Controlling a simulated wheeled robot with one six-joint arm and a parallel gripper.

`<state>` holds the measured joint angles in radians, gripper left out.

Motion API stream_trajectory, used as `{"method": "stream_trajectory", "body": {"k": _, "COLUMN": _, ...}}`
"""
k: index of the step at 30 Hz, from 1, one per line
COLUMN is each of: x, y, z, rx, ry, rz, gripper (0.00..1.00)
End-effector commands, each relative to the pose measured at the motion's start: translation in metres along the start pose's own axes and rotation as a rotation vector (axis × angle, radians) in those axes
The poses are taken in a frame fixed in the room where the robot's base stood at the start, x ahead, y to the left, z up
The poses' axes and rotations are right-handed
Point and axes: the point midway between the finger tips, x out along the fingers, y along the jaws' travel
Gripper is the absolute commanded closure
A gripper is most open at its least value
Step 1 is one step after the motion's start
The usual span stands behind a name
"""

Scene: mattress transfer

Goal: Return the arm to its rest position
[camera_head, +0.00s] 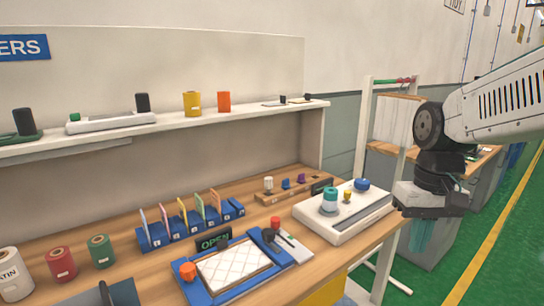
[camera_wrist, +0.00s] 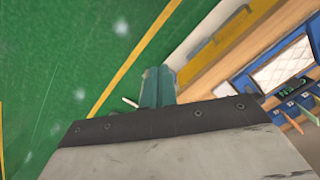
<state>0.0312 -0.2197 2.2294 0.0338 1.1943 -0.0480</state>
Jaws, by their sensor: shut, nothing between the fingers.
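My arm comes in from the right in the head view. My gripper (camera_head: 421,236) hangs with its teal fingers pointing down, past the right end of the workbench (camera_head: 352,258). In the wrist view my gripper (camera_wrist: 158,86) has its fingers together, with nothing held between them. A white quilted mattress (camera_head: 232,267) lies in a blue frame (camera_head: 214,291) on the bench, well to the left of my gripper. Part of the mattress also shows in the wrist view (camera_wrist: 285,62).
A white device (camera_head: 346,222) with teal and blue knobs stands at the bench's right end, close to my gripper. A white rack (camera_head: 360,130) stands behind. An "OPEN" sign (camera_head: 213,241) and card holders (camera_head: 160,238) stand on the bench. Green floor (camera_head: 500,240) is clear at right.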

Motion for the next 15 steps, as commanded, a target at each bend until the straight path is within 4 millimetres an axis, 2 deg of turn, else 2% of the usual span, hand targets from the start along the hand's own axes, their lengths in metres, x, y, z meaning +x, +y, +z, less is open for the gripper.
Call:
{"method": "stream_trajectory", "body": {"k": 1, "x": 0.001, "y": -0.001, "z": 0.027, "rx": 0.006, "ry": 0.006, "rz": 0.007, "gripper": 1.0}}
{"method": "stream_trajectory", "body": {"k": 3, "x": 0.005, "y": -0.001, "z": 0.059, "rx": 0.017, "ry": 0.013, "rz": 0.015, "gripper": 1.0}}
{"method": "stream_trajectory", "body": {"k": 7, "x": 0.015, "y": -0.001, "z": 0.111, "rx": 0.023, "ry": 0.04, "rz": 0.029, "gripper": 1.0}}
{"method": "stream_trajectory", "body": {"k": 9, "x": 0.019, "y": -0.001, "z": 0.131, "rx": 0.018, "ry": 0.062, "rz": 0.035, "gripper": 1.0}}
{"method": "stream_trajectory", "body": {"k": 11, "x": 0.021, "y": -0.002, "z": 0.143, "rx": 0.014, "ry": 0.086, "rz": 0.037, "gripper": 1.0}}
{"method": "stream_trajectory", "body": {"k": 15, "x": 0.016, "y": -0.003, "z": 0.154, "rx": 0.008, "ry": 0.146, "rz": 0.037, "gripper": 1.0}}
